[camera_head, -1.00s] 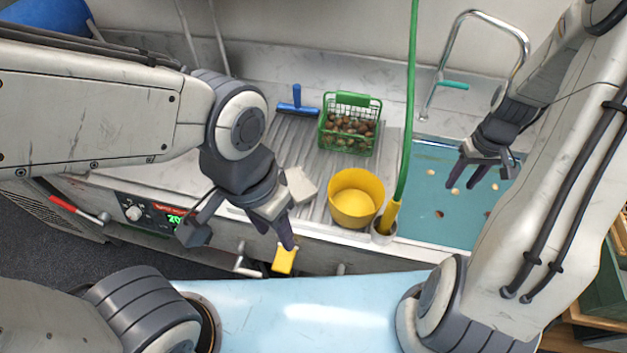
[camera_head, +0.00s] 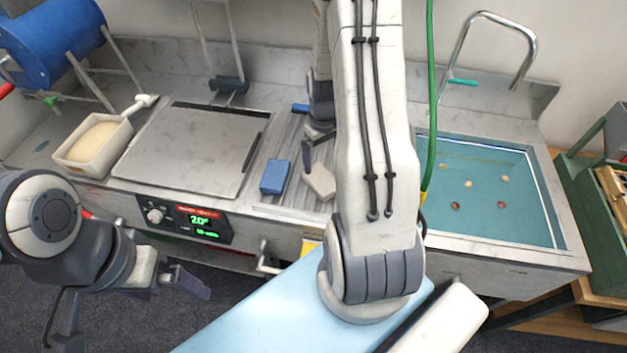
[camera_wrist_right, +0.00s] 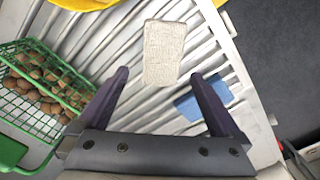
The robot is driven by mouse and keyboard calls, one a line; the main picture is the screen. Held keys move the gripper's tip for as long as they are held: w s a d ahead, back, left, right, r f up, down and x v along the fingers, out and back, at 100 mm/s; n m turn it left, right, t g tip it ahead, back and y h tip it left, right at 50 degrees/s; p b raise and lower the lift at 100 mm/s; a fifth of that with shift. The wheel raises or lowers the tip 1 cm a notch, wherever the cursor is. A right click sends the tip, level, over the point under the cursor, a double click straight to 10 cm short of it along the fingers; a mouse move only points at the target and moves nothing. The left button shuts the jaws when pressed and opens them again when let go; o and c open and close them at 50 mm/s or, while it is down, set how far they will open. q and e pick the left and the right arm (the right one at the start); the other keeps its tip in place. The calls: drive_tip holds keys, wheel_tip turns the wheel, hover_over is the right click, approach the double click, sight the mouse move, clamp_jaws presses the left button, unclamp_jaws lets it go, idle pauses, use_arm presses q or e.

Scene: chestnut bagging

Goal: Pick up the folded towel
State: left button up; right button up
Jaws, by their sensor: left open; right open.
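The folded towel, an off-white textured block (camera_head: 320,183), lies on the ribbed drainboard, partly behind my right arm in the head view. It shows clearly in the right wrist view (camera_wrist_right: 164,50). My right gripper (camera_wrist_right: 160,76) is open and empty above the drainboard; the near part of the towel shows between its fingertips, but I cannot tell the height gap. In the head view the right gripper (camera_head: 318,150) is mostly hidden by my arm. My left gripper (camera_head: 135,312) is open and empty at the lower left, over the floor in front of the counter.
A blue block (camera_head: 275,176) lies beside the towel and behind a right fingertip in the wrist view. A green basket (camera_wrist_right: 62,72) of chestnuts and a yellow bowl (camera_wrist_right: 90,3) are close by. The sink (camera_head: 480,225) is at right, a flat metal plate (camera_head: 190,150) at left.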

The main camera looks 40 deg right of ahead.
sight(321, 178)
drive_tip(key=shift+f, duration=0.8)
drive_tip(key=f, duration=0.1)
drive_tip(key=f+p, duration=0.1)
drive_tip(key=f, duration=0.1)
drive_tip(key=f+p, duration=0.1)
drive_tip(key=shift+s+a+f, duration=0.15)
drive_tip(key=shift+a+f, duration=0.1)
drive_tip(key=shift+f, duration=0.4)
drive_tip(key=c, duration=1.3)
wheel_tip(321, 178, up, 10)
drive_tip(key=shift+b, duration=0.95)
drive_tip(key=o, duration=0.9)
drive_tip(key=c, duration=0.6)
